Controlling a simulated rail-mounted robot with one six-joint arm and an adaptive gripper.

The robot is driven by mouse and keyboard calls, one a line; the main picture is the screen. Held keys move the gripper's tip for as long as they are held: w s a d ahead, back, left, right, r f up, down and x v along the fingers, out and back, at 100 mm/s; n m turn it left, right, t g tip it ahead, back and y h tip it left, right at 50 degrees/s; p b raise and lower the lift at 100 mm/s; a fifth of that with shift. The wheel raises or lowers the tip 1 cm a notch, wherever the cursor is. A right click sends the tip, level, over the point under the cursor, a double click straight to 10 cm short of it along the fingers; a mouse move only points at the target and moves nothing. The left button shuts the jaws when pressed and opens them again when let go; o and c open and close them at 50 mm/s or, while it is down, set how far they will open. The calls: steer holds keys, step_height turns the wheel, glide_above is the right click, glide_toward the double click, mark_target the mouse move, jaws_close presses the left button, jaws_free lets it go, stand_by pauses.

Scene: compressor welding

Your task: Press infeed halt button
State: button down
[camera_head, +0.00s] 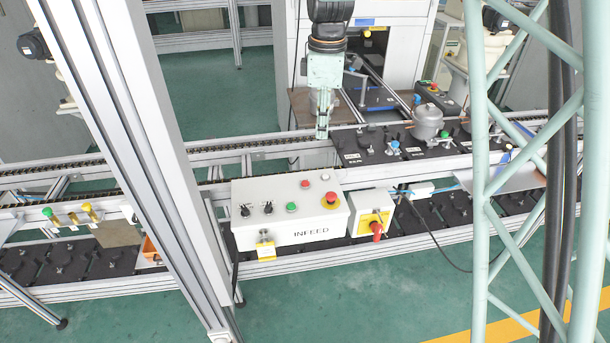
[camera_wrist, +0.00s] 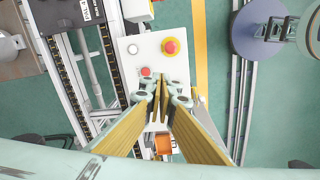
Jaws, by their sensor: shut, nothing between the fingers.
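The white INFEED control box (camera_head: 300,236) stands at the front of the conveyor. On its top are a small red button (camera_head: 306,184), a white button (camera_head: 325,177), a red mushroom button (camera_head: 331,198) on a yellow base, a green button (camera_head: 291,207) and two black selector switches. No button label is legible. My gripper (camera_head: 322,132) is shut and empty, pointing down above the box's far side. In the wrist view its fingertips (camera_wrist: 160,78) appear just beside the small red button (camera_wrist: 146,72) and below the mushroom button (camera_wrist: 170,47); they hide the controls below. Contact is not visible.
A grey box with a red rotary handle (camera_head: 376,229) sits right of the control box. Black fixtures and a metal compressor part (camera_head: 427,122) stand on the line behind. An aluminium post (camera_head: 135,150) and a pale green lattice frame (camera_head: 480,170) flank the area.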

mark_target(305, 183)
steer(key=w+a+f+n+p, duration=0.1)
steer(key=w+a+f+n, duration=0.2)
steer(key=w+f, duration=0.3)
step_height(305, 183, down, 3)
steer(key=shift+a+r+g+p, duration=0.1)
steer(key=shift+a+g+p, duration=0.25)
steer(key=shift+a, duration=0.55)
steer(key=shift+w, duration=0.1)
steer(key=shift+f+p, duration=0.55)
steer(key=shift+f, duration=6.45)
